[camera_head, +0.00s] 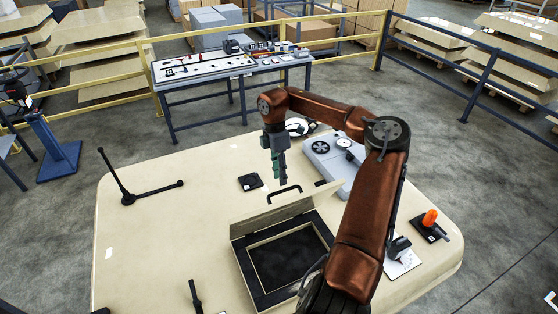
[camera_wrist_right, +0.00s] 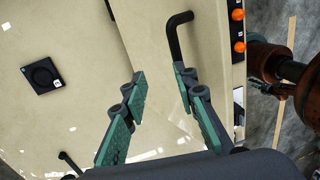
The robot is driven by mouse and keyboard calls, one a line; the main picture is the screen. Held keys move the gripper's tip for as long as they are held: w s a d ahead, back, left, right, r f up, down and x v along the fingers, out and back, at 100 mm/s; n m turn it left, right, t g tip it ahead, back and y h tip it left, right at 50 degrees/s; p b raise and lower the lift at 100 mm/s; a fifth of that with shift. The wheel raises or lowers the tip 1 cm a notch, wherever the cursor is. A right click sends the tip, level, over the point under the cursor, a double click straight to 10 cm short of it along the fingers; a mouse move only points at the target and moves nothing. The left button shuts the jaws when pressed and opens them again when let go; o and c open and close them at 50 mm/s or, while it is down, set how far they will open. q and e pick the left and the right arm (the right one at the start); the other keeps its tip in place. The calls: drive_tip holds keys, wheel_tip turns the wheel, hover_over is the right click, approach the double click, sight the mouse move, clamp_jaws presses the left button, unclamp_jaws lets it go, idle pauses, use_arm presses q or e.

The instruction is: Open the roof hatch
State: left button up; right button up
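The roof hatch shows in the head view as a square dark-framed opening (camera_head: 240,262) in the beige top, with a dark interior. Its beige lid (camera_head: 318,197) stands raised along the far side of the frame. A black bar handle (camera_head: 284,190) is on the lid; it also shows in the right wrist view (camera_wrist_right: 174,40). My right gripper (camera_head: 280,182) is just above the handle. In the right wrist view my right gripper (camera_wrist_right: 159,74) has its green-padded fingers spread, with nothing between them. The handle's near end is close to the right-hand fingertip; contact is unclear. My left gripper is out of view.
A black lever (camera_head: 127,197) stands at the left of the top. A small black square (camera_head: 251,182) lies behind the hatch. A grey panel with dials (camera_head: 325,158) and an orange-knobbed control (camera_head: 430,218) are at the right. A workbench (camera_head: 220,72) stands behind.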

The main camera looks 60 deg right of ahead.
wheel_tip(320, 180, up, 9)
drive_tip(key=shift+w+d+r, duration=0.15)
drive_tip(key=shift+w+d, duration=0.05)
drive_tip(key=shift+w, duration=0.1)
drive_tip(key=shift+a, duration=0.1)
idle(0.4)
